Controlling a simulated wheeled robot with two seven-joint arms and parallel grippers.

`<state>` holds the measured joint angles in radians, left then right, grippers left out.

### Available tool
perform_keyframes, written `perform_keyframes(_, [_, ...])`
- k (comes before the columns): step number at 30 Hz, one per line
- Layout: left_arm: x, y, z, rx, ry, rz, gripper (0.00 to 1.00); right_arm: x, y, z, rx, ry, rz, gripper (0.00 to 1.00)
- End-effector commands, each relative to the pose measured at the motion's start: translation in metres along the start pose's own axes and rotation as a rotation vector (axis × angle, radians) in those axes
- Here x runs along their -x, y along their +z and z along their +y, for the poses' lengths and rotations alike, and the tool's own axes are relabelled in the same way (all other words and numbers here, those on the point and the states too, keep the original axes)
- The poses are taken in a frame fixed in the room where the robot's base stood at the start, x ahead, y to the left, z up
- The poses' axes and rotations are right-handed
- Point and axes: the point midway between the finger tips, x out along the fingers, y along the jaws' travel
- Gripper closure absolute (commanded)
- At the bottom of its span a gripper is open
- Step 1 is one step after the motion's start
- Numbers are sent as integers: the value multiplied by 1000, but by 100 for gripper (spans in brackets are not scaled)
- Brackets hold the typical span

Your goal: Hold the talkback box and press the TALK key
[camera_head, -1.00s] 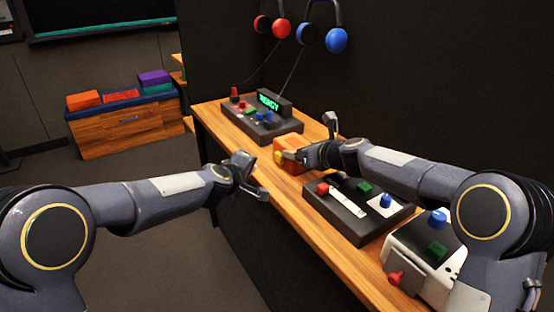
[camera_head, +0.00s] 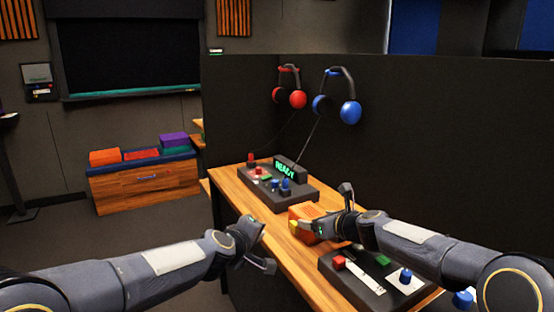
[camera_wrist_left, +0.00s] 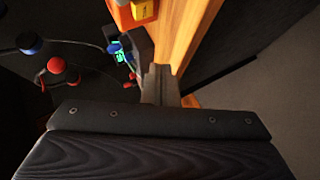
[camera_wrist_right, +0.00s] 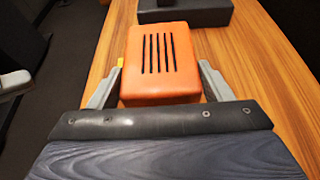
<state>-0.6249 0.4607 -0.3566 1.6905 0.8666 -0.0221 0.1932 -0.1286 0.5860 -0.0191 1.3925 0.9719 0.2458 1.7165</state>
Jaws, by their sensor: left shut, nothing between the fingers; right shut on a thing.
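The talkback box (camera_head: 303,216) is orange and sits on the wooden desk. Its dark slotted top shows in the right wrist view (camera_wrist_right: 160,50). A yellow key (camera_head: 294,227), apparently TALK though no label is legible, is on its left side; it also shows in the left wrist view (camera_wrist_left: 143,10). My right gripper (camera_head: 318,228) is shut on the box, one finger on each side in the right wrist view (camera_wrist_right: 160,82). My left gripper (camera_head: 262,256) is shut and empty, left of the box and apart from it, near the desk edge.
A dark panel with a lit READY display (camera_head: 285,170) stands behind the box. Another control panel (camera_head: 350,280) lies nearer, below my right arm. Red (camera_head: 289,88) and blue (camera_head: 337,98) headphones hang on the dark partition. Open floor lies left of the desk.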

Motion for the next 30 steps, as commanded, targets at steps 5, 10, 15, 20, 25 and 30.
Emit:
perform_keyframes(5, [15, 0, 6, -2, 3, -1, 100, 0, 0, 0, 0, 0, 0, 54])
perform_keyframes(10, [28, -1, 9, -4, 3, -1, 100, 0, 0, 0, 0, 0, 0, 54])
perform_keyframes(15, [38, -3, 12, -1, 2, -1, 100, 0, 0, 0, 0, 0, 0, 54])
perform_keyframes(20, [41, -4, 11, 1, 0, 0, 100, 0, 0, 0, 0, 0, 0, 54])
perform_keyframes(25, [41, -4, 11, 1, 0, 0, 100, 0, 0, 0, 0, 0, 0, 54])
perform_keyframes(30, [41, -4, 11, 1, 1, 0, 100, 0, 0, 0, 0, 0, 0, 18])
